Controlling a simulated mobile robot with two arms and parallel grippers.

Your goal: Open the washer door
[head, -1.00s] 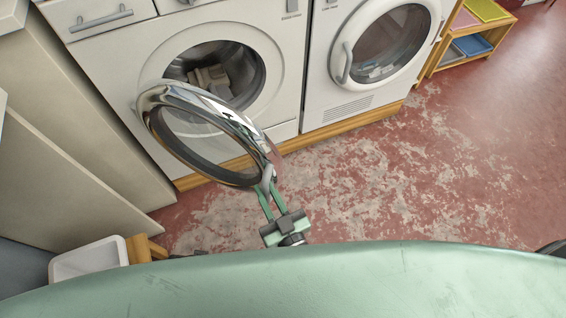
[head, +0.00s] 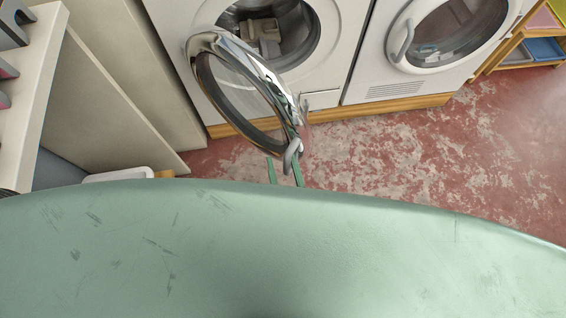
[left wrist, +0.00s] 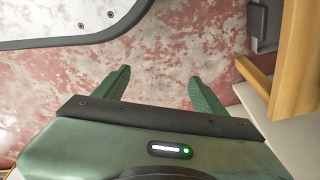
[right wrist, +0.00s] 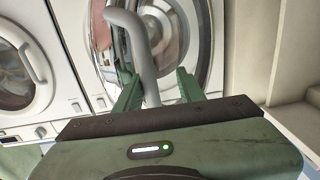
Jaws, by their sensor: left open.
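The washer (head: 335,85) is the white machine left of centre in the head view, with laundry in its drum. Its round chrome-rimmed door (head: 250,70) stands swung wide open towards me. The grey door handle (head: 292,154) is at the door's near, free edge. My right gripper (head: 284,168) is at this handle, its body hidden by my green body. In the right wrist view its fingers (right wrist: 158,85) stand apart with the handle (right wrist: 143,55) between them, nearer the left finger. My left gripper (left wrist: 160,85) is open and empty above the floor; it is not in the head view.
A white dryer (head: 425,75) with a shut door stands right of the washer. A wooden shelf (head: 510,55) with coloured trays is further right. A beige panel (head: 120,85) and a white bin (head: 115,177) are on the left. The red, worn floor (head: 400,150) before the machines is clear.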

